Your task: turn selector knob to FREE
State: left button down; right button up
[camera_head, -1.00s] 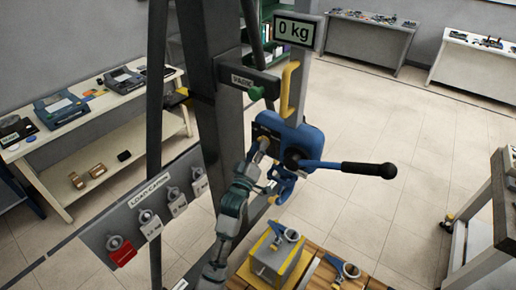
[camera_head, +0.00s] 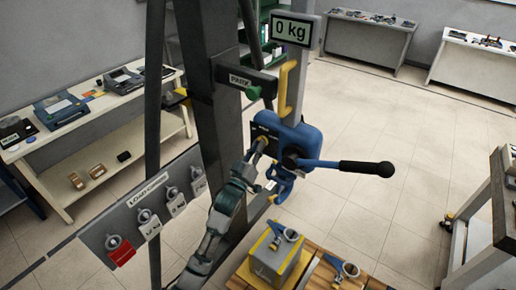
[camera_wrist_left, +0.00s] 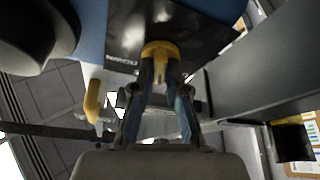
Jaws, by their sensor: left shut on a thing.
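The blue hoist body (camera_head: 300,136) hangs on the grey post and has a dark selector plate (camera_head: 264,134) on its left face. The yellow selector knob (camera_wrist_left: 160,48) stands on that black plate in the left wrist view; the plate's small lettering is hard to read. My left gripper (camera_head: 262,146) is at the plate. In the left wrist view, its two fingertips (camera_wrist_left: 160,72) are closed on the knob from both sides. The knob's pointing direction is not clear. My right gripper is not in view.
A blue lever with a black grip (camera_head: 366,168) sticks out right of the hoist. A yellow hook bar (camera_head: 288,88) and a PARK bracket (camera_head: 248,82) are above. A block with a ring (camera_head: 272,262) stands below. A labelled panel (camera_head: 150,220) is at the left.

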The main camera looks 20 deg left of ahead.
pick_arm(q)
jog(key=shift+a+f+m+g+h, duration=0.15)
jog(key=shift+m+h, duration=0.5)
jog(key=shift+m, duration=0.75)
jog(key=shift+f+m+g+h, duration=0.15)
jog(key=shift+m+h, duration=0.5)
jog(key=shift+m, duration=0.75)
jog(key=c, duration=1.2)
grip_release()
jog(key=shift+w+r, duration=0.1)
jog(key=v, duration=1.2)
jog(key=shift+w+a, duration=0.1)
jog(key=shift+a, duration=0.1)
